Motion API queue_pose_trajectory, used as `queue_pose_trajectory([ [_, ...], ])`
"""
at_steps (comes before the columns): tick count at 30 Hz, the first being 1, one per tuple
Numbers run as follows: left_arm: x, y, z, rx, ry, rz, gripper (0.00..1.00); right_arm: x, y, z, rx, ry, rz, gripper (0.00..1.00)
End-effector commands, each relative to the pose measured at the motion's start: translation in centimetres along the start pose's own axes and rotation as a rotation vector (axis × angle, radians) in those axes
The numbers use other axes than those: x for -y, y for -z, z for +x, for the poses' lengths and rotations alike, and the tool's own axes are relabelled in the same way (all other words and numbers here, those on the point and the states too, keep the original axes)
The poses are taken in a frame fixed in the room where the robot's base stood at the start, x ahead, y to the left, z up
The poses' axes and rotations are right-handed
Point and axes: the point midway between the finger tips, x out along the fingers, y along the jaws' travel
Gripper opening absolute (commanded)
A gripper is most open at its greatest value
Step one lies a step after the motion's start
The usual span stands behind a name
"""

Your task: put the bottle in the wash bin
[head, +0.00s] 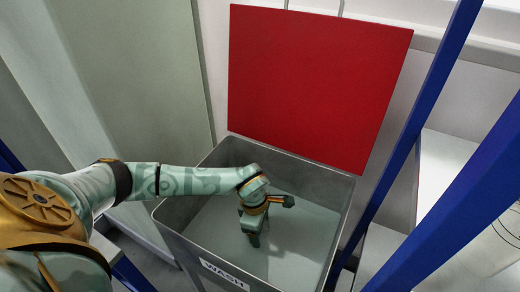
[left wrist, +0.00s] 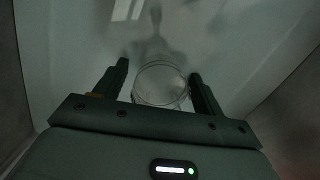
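The wash bin (head: 335,222) is a grey open-topped bin with a white "WASH" label on its front. My left gripper (head: 271,219) is down inside it, below the rim. In the left wrist view, the fingers of the left gripper (left wrist: 159,70) are spread wide. A clear round thing, apparently the bottle (left wrist: 160,84), shows between them, with a narrow gap on each side. I cannot tell whether it rests on the bin floor. The bottle cannot be made out in the head view. My right gripper is not in view.
A red panel (head: 312,85) hangs behind the bin. Blue posts (head: 425,95) stand to the right, with a white shelf (head: 440,170) beyond them. A pale grey panel (head: 140,70) stands at the left. The bin floor around the gripper looks clear.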

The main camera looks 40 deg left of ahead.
Motion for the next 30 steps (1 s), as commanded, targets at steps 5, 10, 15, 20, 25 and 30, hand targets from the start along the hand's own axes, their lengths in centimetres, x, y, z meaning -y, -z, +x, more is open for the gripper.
queue_pose_trajectory([
  [5,0.0,0.0,0.0,0.000,0.000,0.000,0.70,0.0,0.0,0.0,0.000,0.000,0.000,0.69],
  [10,-0.1,-0.1,-1.9,0.001,-0.005,0.000,0.70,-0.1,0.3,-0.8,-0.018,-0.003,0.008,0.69],
  [15,-0.2,-0.1,-6.2,0.002,-0.010,0.001,0.70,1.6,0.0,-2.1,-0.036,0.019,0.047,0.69],
  [20,-0.1,-0.1,-9.8,0.002,-0.009,0.001,0.70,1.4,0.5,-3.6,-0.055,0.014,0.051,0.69],
  [25,0.0,-0.1,-11.9,0.001,-0.003,0.001,0.70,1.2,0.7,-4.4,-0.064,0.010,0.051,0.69],
  [30,0.0,0.0,-12.4,0.000,0.000,0.000,0.70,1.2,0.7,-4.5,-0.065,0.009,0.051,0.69],
])
